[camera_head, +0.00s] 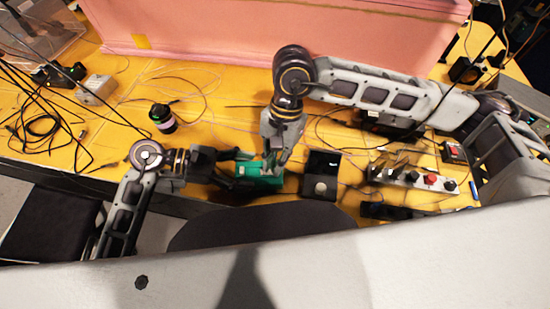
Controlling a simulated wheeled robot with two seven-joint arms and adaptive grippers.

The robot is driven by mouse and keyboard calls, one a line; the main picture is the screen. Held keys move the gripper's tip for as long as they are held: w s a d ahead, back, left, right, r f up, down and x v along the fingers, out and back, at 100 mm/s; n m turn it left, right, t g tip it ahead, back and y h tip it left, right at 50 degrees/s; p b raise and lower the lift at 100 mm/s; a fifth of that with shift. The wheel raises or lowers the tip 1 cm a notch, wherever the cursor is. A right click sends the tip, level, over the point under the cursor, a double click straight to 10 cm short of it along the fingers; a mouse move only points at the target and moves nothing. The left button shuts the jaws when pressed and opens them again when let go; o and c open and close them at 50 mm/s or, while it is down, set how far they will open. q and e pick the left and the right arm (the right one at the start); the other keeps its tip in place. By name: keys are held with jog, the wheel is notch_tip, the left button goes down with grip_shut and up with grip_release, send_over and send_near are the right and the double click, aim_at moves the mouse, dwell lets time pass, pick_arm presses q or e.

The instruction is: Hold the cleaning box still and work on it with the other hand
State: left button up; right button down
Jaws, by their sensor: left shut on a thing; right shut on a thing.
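The cleaning box (262,171) is a small green box near the front edge of the yellow table, in the middle of the view. My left gripper (240,168) comes in from the left and is shut on the box's left side. My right gripper (274,160) points down from above and is shut at the box's top right; its fingertips cover part of the box, and what exactly they grip there is too small to tell.
A black tray (321,175) stands just right of the box. A switch panel with a red button (430,179) is further right. A dark round can (162,118) and tangled black cables (48,128) lie left. A pink foam wall (230,30) closes the back.

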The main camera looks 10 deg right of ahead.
jog(key=shift+r, duration=0.15)
dwell(0.4)
jog(key=shift+r, duration=2.85)
pick_arm(q)
jog(key=o, duration=1.2)
jog(key=shift+a, duration=0.15)
jog(key=shift+v, duration=5.85)
